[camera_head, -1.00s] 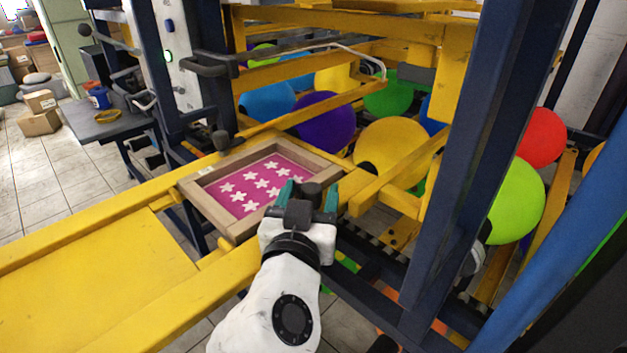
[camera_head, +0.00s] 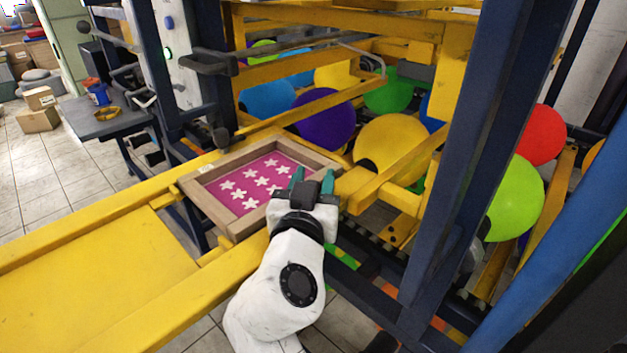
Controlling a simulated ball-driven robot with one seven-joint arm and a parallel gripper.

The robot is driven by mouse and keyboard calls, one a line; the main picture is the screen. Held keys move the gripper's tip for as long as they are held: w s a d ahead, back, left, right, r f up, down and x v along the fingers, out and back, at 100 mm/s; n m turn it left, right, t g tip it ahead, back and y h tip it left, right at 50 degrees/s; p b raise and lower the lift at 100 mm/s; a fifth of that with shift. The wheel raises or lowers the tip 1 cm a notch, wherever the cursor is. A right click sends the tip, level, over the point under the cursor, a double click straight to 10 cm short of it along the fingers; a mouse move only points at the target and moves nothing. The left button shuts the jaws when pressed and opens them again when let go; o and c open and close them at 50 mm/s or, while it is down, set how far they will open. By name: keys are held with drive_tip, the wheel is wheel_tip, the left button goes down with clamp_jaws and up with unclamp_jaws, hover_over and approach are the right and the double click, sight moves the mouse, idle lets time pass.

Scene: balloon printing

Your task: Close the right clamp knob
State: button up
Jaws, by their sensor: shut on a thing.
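A wooden print frame (camera_head: 213,209) with a pink screen and white stars lies on the yellow machine beam. My gripper (camera_head: 312,184) is at the frame's right corner, with its teal fingers shut around a dark knob (camera_head: 314,187), which looks like the right clamp knob. My gripper's body hides most of the knob and the clamp under it. Another dark knob (camera_head: 221,138) stands upright at the frame's far left corner, apart from my gripper.
Yellow beams (camera_head: 395,180) and a dark blue post (camera_head: 460,170) stand close on the right of my gripper. Several coloured balloons (camera_head: 327,119) sit behind the beams. A grey side table (camera_head: 100,118) stands at the left. A flat yellow panel (camera_head: 105,280) lies at the lower left.

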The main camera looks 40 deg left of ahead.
drive_tip(key=shift+c, duration=1.4)
drive_tip(key=n+g+y+p, duration=0.3)
drive_tip(key=p, duration=0.1)
drive_tip(key=shift+s+a+r+y, duration=0.15)
drive_tip(key=shift+r+y, duration=0.1)
drive_tip(key=shift+y, duration=0.15)
drive_tip(key=shift+a+f+n+g+y+p, duration=0.1)
drive_tip(key=shift+n+g+y+p, duration=0.4)
drive_tip(key=shift+p, duration=0.4)
drive_tip(key=shift+s+f+g+p, duration=0.1)
drive_tip(key=shift+f+g+p, duration=0.05)
drive_tip(key=shift+g+p, duration=0.15)
drive_tip(key=shift+n+y, duration=0.3)
drive_tip(key=o, duration=1)
drive_tip(key=shift+c, duration=0.2)
